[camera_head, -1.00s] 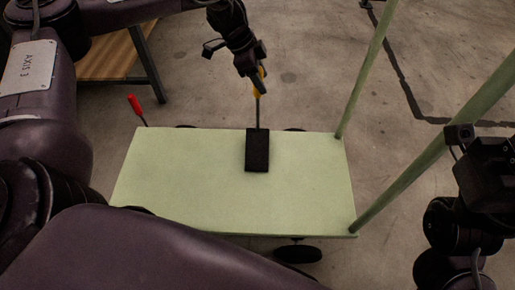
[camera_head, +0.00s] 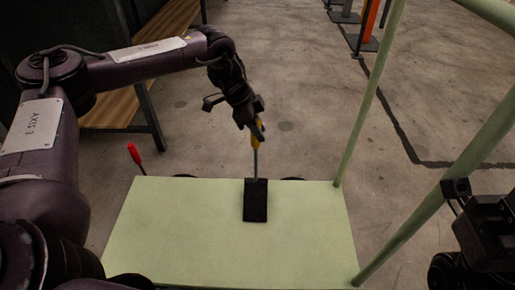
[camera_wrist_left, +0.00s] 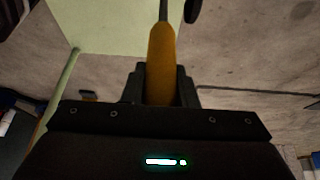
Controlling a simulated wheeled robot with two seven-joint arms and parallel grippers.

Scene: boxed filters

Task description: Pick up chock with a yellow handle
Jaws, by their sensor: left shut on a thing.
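The chock (camera_head: 256,203) is a black block on a grey rod with a yellow handle (camera_head: 256,136). In the head view the block appears over the green cart platform (camera_head: 160,235), near its far edge; I cannot tell whether it touches the platform. My left gripper (camera_head: 258,127) is shut on the yellow handle, which points up from the rod. The wrist view shows the handle (camera_wrist_left: 161,65) between the left gripper's fingers (camera_wrist_left: 160,88). My right gripper is partly visible at the right edge (camera_head: 482,212); its fingers cannot be made out.
A red handle (camera_head: 134,154) sticks up behind the platform's far left corner. Green cart posts (camera_head: 360,110) rise on the right. A wooden-topped bench (camera_head: 125,105) stands at the back left. The concrete floor beyond the cart is mostly clear.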

